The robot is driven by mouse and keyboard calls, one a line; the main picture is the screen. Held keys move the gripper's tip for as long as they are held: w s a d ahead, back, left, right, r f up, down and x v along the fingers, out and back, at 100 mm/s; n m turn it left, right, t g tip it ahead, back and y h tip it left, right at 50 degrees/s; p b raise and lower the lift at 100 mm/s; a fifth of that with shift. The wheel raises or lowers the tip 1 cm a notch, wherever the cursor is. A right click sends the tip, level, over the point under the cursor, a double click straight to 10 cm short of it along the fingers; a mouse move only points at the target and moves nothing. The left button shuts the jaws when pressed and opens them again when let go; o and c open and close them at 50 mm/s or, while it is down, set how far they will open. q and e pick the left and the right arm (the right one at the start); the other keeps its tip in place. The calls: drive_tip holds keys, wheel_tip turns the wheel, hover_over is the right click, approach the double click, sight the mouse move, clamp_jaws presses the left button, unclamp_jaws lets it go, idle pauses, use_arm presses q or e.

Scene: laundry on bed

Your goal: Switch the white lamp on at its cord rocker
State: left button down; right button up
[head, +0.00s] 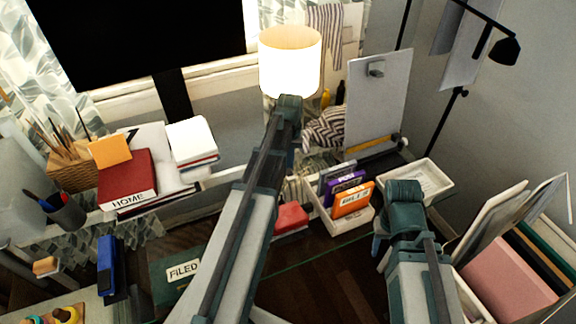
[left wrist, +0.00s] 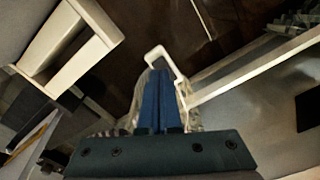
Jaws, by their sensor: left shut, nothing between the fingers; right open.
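The white lamp (head: 290,68) stands at the back centre in the head view, and its shade glows brightly. My left arm reaches up to just below the shade and hides the lamp's lower part. My left gripper (head: 292,118) is mostly hidden by its own wrist there. In the left wrist view its blue fingers (left wrist: 158,92) are together and empty, close to a white looped bar (left wrist: 160,57). I cannot tell whether they touch it. I cannot make out the cord rocker in either view. My right gripper (head: 381,242) is open at the right, pointing down beside the white bins.
A white bin (head: 344,226) with coloured boxes and an empty white tray (head: 428,180) stand right of my left arm. A red book (head: 127,178) lies on the left. A white board (head: 378,100) stands behind. A striped cloth (head: 325,128) lies near the lamp.

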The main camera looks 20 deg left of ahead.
wheel_tip(320, 180, up, 4)
drive_tip(key=p, duration=0.3)
drive_tip(key=shift+r+p, duration=0.15)
drive_tip(key=shift+p, duration=0.2)
